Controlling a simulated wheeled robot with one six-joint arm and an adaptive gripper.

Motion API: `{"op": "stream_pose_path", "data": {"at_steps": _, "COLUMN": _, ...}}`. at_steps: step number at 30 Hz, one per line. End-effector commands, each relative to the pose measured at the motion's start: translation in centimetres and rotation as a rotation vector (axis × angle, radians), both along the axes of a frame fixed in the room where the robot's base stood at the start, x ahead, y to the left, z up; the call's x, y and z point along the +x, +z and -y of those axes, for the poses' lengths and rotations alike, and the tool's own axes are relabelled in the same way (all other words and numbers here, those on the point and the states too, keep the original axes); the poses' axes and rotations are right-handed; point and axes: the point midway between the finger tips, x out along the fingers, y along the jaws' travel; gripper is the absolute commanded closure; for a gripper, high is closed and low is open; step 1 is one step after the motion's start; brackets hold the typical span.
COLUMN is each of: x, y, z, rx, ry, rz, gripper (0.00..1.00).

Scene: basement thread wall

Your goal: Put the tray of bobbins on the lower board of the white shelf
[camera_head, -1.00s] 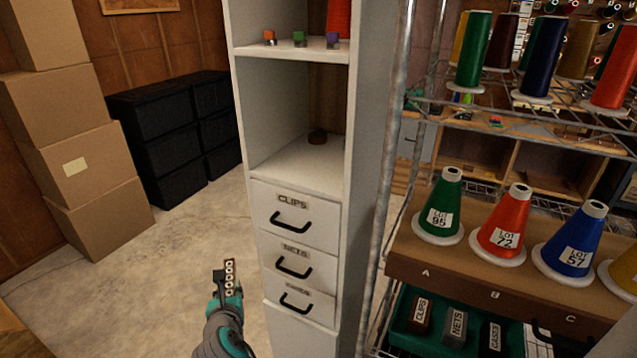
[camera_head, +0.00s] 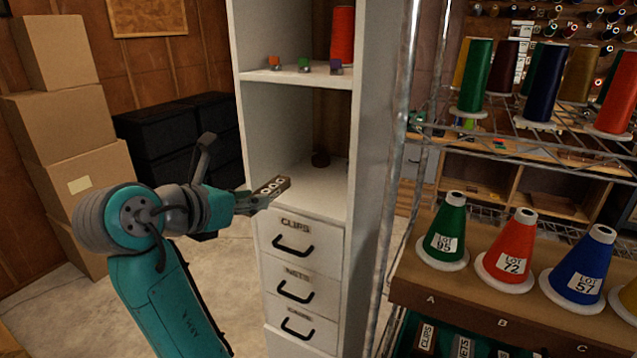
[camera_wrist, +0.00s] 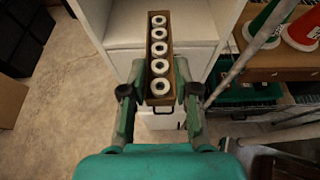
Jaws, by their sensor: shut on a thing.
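My gripper (camera_head: 250,202) is shut on the near end of the tray of bobbins (camera_head: 272,187), a narrow brown tray. In the wrist view the tray (camera_wrist: 149,60) holds a single row of several white bobbins, and my gripper (camera_wrist: 160,97) has a finger on each side of it. The white shelf (camera_head: 369,150) stands at the middle of the head view. Its lower board (camera_head: 312,190) lies just above the drawers. The tray is at the left front of this board's opening, roughly level with it; I cannot tell whether it touches.
The upper board (camera_head: 290,78) holds small coloured items and a red spool (camera_head: 342,36). A wire rack with thread cones (camera_head: 447,232) stands close on the right. The board's middle is bare.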

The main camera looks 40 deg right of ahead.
Motion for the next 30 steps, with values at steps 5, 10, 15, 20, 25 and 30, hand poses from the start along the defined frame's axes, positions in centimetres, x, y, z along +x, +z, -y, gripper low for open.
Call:
{"op": "stream_pose_path", "data": {"at_steps": 5, "x": 1.2, "y": 0.0, "z": 3.8, "rx": -0.001, "ry": -0.006, "rz": -0.002, "gripper": 0.95}}
{"op": "stream_pose_path", "data": {"at_steps": 10, "x": 2.5, "y": 0.0, "z": 7.5, "rx": -0.001, "ry": -0.006, "rz": 0.0, "gripper": 0.95}}
{"op": "stream_pose_path", "data": {"at_steps": 15, "x": 3.9, "y": 0.0, "z": 11.1, "rx": -0.001, "ry": -0.005, "rz": -0.001, "gripper": 0.95}}
{"op": "stream_pose_path", "data": {"at_steps": 20, "x": 5.1, "y": 0.0, "z": 14.5, "rx": -0.001, "ry": -0.004, "rz": -0.001, "gripper": 0.95}}
{"op": "stream_pose_path", "data": {"at_steps": 25, "x": 6.3, "y": 0.0, "z": 17.8, "rx": -0.001, "ry": -0.003, "rz": 0.0, "gripper": 0.95}}
{"op": "stream_pose_path", "data": {"at_steps": 30, "x": 6.4, "y": -2.5, "z": 17.6, "rx": 0.0, "ry": 0.002, "rz": -0.001, "gripper": 0.95}}
